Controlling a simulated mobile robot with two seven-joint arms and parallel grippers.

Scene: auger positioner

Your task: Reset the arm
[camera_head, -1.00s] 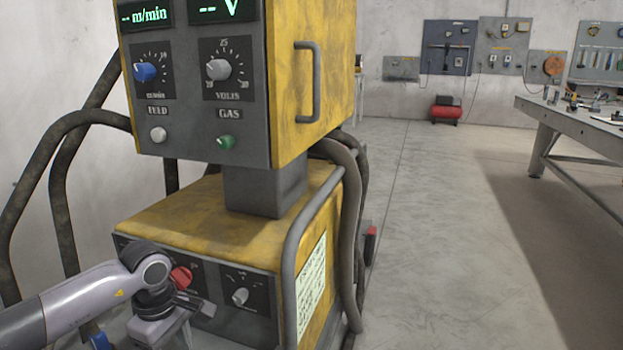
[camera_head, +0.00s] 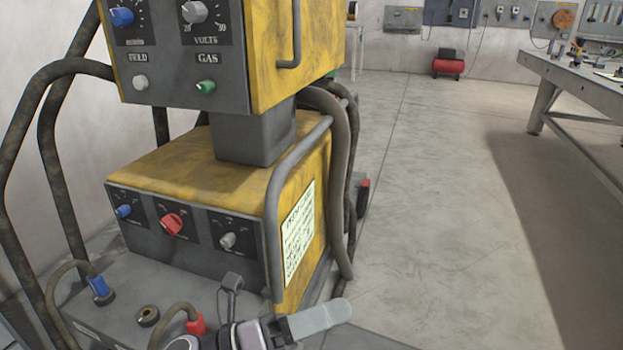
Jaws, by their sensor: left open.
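My left gripper (camera_head: 282,315) is at the bottom edge of the head view, in front of the lower yellow unit (camera_head: 205,170) of a welding machine. It is open, and I see nothing between its fingers. Much of my left arm is cut off by the lower edge. The lower unit's front panel shows a blue knob (camera_head: 124,211), a red knob (camera_head: 172,223) and a grey knob (camera_head: 228,240), all uncovered. My gripper is below and to the right of these knobs, apart from them. My right gripper does not show.
The upper control box (camera_head: 180,80) stands above the lower unit. Thick dark hoses (camera_head: 45,150) and a grey handrail (camera_head: 285,180) flank the machine. Plugs and cables (camera_head: 98,286) sit low left. A workbench (camera_head: 570,85) stands right. The floor between is clear.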

